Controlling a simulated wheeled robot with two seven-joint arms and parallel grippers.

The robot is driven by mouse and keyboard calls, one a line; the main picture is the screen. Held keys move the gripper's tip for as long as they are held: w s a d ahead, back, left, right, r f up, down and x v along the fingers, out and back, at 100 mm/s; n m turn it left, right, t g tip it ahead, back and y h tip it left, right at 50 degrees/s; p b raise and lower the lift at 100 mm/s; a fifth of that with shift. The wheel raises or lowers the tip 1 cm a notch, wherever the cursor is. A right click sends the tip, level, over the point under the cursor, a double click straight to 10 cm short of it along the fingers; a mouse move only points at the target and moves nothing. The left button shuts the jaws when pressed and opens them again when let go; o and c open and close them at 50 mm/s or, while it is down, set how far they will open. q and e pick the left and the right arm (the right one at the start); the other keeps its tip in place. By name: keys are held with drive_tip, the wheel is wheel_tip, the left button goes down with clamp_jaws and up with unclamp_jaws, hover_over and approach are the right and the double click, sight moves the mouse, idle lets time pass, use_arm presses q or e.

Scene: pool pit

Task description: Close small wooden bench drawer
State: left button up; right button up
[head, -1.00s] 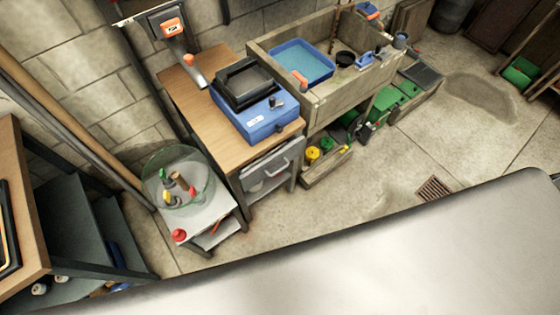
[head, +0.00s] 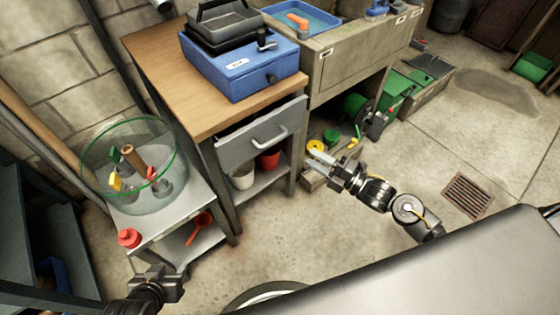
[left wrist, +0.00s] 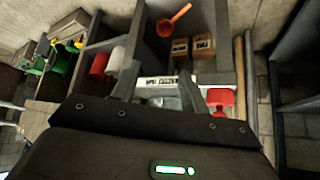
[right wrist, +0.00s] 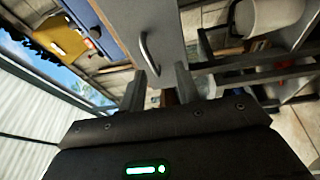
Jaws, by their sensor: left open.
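The small wooden bench (head: 140,62) has a brown top and grey metal legs. Its grey drawer (head: 238,148) is partly pulled out, with a dark gap under the top's edge. Its pale bar handle (head: 272,137) faces the room; the handle also shows in the right wrist view (right wrist: 148,52). My right gripper (head: 318,160) is open and empty, to the right of the drawer front and apart from it in the head view. My left gripper (head: 165,278) is low at the front left, by the low side table, open and empty in the left wrist view (left wrist: 158,92).
A blue case (head: 235,72) stands on the bench top. A wooden sink unit (head: 345,65) adjoins on the right. The floor (head: 350,235) in front is mostly clear.

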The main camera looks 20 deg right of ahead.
use_arm(q)
drive_tip(key=shift+d+r+t+b, duration=0.2)
drive_tip(key=shift+r+t+b, duration=0.35)
drive_tip(key=shift+r, duration=0.55)
use_arm(e)
drive_tip(key=w+a+r+n+y, duration=0.2)
drive_tip(key=w+a, duration=0.4)
drive_tip(key=a, duration=0.3)
drive_tip(key=shift+w+r+n, duration=0.3)
drive_tip(key=shift+r, duration=0.5)
clamp_jaws()
